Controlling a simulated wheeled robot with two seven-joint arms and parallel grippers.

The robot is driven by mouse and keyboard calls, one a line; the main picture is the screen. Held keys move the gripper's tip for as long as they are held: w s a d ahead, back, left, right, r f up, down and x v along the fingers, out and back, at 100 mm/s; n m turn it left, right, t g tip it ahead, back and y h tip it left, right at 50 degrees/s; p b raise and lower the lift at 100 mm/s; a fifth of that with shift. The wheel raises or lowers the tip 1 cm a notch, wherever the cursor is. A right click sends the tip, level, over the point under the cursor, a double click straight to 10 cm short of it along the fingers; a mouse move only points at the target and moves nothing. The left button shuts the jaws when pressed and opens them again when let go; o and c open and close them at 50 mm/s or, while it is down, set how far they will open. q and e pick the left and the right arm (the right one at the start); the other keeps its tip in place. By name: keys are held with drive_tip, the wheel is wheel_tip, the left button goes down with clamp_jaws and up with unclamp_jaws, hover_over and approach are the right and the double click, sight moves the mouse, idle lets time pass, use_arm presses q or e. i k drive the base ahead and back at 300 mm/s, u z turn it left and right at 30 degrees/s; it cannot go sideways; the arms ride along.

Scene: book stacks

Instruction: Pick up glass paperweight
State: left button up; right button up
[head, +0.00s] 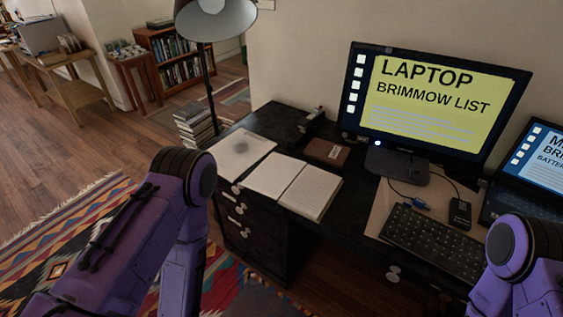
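I cannot clearly make out a glass paperweight. A faint grey round patch (240,146) shows on the left white sheet (232,165) on the black desk; I cannot tell whether it is clear glass or a mark on the paper. A small bright blue spot (378,143) shows at the monitor's lower edge; I cannot tell what it is. My purple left arm comes in at the left and my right arm at the lower right. Both grippers are out of the picture.
An open notebook (295,186), a brown box (326,152), a monitor (435,98), a keyboard (433,238), a mouse (460,212) and a laptop (541,160) occupy the black desk (274,124). A floor lamp (214,18) and a book stack (195,127) stand behind its left end.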

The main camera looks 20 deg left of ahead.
sight(240, 144)
drive_tip(key=z, duration=3.25)
drive_tip(key=k, duration=2.5)
drive_tip(key=u, duration=2.15)
